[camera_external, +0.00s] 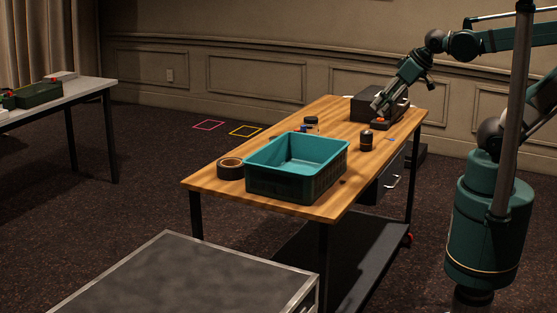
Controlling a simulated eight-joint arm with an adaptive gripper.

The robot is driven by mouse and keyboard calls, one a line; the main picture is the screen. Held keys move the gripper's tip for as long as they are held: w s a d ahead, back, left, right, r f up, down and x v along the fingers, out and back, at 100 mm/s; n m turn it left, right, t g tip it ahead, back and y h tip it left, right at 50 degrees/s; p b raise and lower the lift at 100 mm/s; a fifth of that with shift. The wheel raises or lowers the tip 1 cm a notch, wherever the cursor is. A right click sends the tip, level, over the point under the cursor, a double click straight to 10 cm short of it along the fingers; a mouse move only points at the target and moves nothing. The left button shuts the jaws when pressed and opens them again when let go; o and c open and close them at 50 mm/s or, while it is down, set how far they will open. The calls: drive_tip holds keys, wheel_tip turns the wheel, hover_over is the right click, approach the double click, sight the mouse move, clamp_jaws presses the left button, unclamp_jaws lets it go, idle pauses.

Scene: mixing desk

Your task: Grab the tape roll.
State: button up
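The tape roll (230,169) is dark with a tan inner ring and lies flat on the wooden table (312,209) near its left front corner. It is just left of the teal crate (297,184) and seems close to its wall. My gripper (378,107) is at the far right end of the table, in front of a dark box, well away from the tape roll. Its fingers are small and dim, so I cannot tell whether they are open or shut, or whether they hold anything.
A dark box (372,98) stands at the table's far end. A dark jar (366,140) stands right of the crate, and a small dark-lidded jar (311,124) behind it. A grey-topped case (180,280) is in the foreground. The table's left front corner is bare.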

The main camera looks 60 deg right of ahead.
drive_tip(key=o, duration=1.3)
drive_tip(key=shift+r, duration=0.1)
